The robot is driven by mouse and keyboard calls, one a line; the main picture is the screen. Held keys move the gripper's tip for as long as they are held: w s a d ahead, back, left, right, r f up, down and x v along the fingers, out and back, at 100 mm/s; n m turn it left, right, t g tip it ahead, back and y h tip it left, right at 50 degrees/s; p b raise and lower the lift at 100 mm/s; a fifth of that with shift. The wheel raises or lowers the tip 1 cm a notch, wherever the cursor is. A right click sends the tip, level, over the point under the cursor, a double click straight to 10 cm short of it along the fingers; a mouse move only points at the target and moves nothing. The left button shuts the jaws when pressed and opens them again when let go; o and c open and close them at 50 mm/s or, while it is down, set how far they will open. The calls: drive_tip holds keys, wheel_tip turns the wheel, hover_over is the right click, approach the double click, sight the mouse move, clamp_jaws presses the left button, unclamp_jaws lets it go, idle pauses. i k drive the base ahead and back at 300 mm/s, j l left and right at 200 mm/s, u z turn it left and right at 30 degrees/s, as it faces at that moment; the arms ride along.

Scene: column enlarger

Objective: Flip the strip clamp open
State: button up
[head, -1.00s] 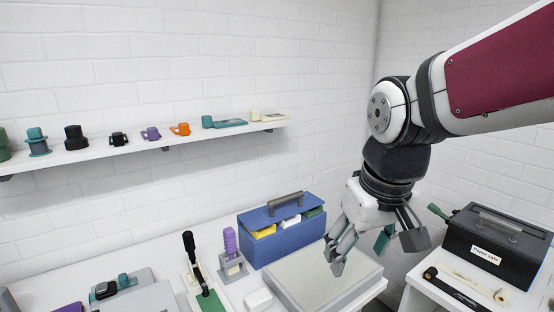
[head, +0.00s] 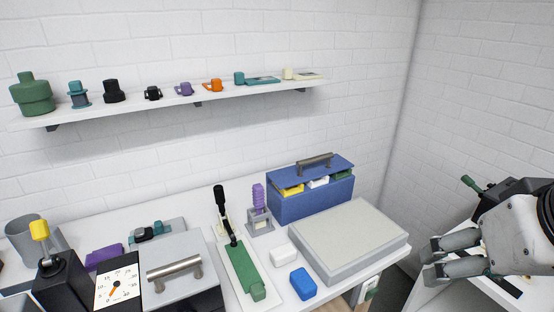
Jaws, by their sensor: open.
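I cannot tell for certain which fixture is the strip clamp. A long white base with a green pad (head: 243,272) stands on the bench, with a green block at its near end. Black-handled lever parts (head: 219,197) rise at its far end. My gripper (head: 430,260) is at the right edge of the head view, with its fingers spread and nothing visible between them. It is well to the right of the green-padded fixture, over the side table, and touches nothing on the bench.
A flat grey board (head: 348,240), blue box (head: 310,195), blue block (head: 303,283) and white block (head: 283,253) stand right of the fixture. A grey box with a bar handle (head: 174,268) and a dial (head: 117,287) are left. A shelf (head: 180,101) runs along the wall.

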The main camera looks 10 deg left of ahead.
sight(218, 189)
drive_tip(key=i+u, duration=0.25)
drive_tip(key=u, duration=0.15)
drive_tip(key=i+u, duration=0.5)
drive_tip(key=u, duration=0.25)
